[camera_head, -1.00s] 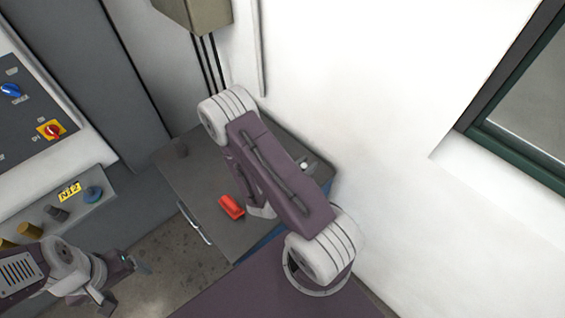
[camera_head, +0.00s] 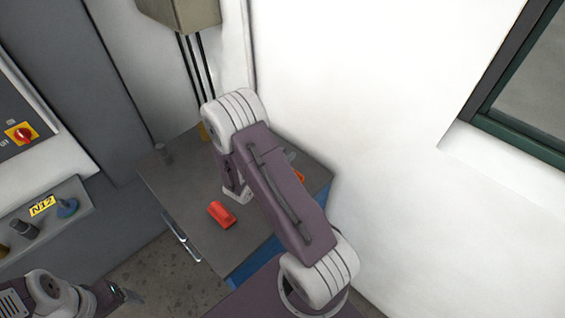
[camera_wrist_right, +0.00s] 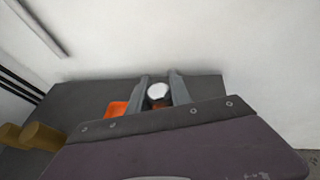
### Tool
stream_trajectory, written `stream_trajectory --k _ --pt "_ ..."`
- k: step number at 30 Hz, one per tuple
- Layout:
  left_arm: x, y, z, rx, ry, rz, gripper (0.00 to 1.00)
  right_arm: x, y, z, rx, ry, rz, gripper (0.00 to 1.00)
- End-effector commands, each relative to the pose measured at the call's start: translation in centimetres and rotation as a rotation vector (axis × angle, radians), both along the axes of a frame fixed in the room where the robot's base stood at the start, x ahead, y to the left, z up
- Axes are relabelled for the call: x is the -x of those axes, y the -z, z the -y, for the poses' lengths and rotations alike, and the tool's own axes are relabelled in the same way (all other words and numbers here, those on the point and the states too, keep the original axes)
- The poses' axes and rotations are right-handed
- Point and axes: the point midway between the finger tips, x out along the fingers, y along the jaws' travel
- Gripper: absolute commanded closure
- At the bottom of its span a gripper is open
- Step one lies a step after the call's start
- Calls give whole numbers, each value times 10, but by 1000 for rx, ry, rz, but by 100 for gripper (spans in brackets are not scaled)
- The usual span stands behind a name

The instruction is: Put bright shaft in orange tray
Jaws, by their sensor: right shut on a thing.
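In the right wrist view my right gripper (camera_wrist_right: 160,98) is shut on a bright round-ended piece, the bright shaft (camera_wrist_right: 157,91), above the dark tabletop. Only its pale end shows; the rest is hidden. The orange tray (camera_wrist_right: 117,109) lies just left of the fingers in that view, partly covered by the gripper body. In the head view a sliver of the orange tray (camera_head: 298,176) shows beyond my right arm, which hides the right fingertips and the shaft. My left gripper (camera_head: 128,295) is at the bottom left, away from the table; its jaws are unclear.
A red block (camera_head: 222,215) lies on the grey tabletop (camera_head: 185,190) left of my right arm. A dark cylinder (camera_head: 162,152) stands at the far left corner, and a brass-coloured piece (camera_wrist_right: 38,138) stands left of the gripper. A white wall borders the table.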

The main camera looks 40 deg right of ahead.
Motion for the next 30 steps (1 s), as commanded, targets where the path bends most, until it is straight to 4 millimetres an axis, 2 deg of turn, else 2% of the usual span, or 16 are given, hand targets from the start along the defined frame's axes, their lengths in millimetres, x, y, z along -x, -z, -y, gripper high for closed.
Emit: stream_trajectory --k 3,6,10,15,18,29,30 --pt "0 -4 0 0 0 0 21 -14 6 3 2 1 4 100" --pt "0 -4 0 0 0 0 21 -19 10 5 3 1 4 100" --pt "0 -5 0 0 0 0 21 -20 15 5 2 1 0 100" --pt "0 -10 0 0 0 0 21 -19 42 5 3 1 -1 100" --pt "0 -10 0 0 0 0 21 -19 50 5 3 0 2 100" --pt "0 -5 0 0 0 -1 21 -19 55 4 3 1 4 100" --pt "0 -5 0 0 0 -1 21 -19 56 4 0 0 1 70"
